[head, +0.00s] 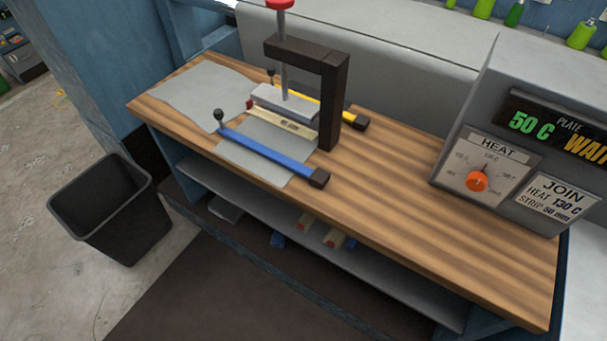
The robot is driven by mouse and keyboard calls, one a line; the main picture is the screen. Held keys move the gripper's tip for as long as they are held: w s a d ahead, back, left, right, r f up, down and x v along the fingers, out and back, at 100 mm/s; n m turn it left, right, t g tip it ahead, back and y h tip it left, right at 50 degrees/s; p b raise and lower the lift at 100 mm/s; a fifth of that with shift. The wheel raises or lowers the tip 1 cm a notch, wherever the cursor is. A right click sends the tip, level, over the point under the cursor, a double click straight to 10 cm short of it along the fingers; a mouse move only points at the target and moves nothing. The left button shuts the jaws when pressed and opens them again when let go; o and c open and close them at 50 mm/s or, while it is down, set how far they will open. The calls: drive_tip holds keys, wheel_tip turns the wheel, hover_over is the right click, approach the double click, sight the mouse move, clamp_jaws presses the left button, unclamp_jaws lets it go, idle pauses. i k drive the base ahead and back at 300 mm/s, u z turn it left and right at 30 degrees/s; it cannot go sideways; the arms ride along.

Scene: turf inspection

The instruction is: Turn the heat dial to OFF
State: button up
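The heat dial (477,181) is a round orange knob on a pale panel headed HEAT (500,146), on the front of a grey control box at the right. A dark pointer seems to run up and slightly right from the knob, toward a label at the top that looks like 130 C. Smaller labels ring the dial; they are too small to read surely, so I cannot make out OFF. My gripper is not in view, and nothing touches the dial.
The box's display (560,132) reads 50 C, PLATE and a cut-off WAI. A JOIN card (556,197) is beside the dial. A dark press frame (333,100), blue bar (265,150) and grey sheet (190,95) occupy the wooden bench (420,215). A black bin (105,210) stands left.

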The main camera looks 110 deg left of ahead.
sight(476, 181)
drive_tip(key=u, duration=3.45)
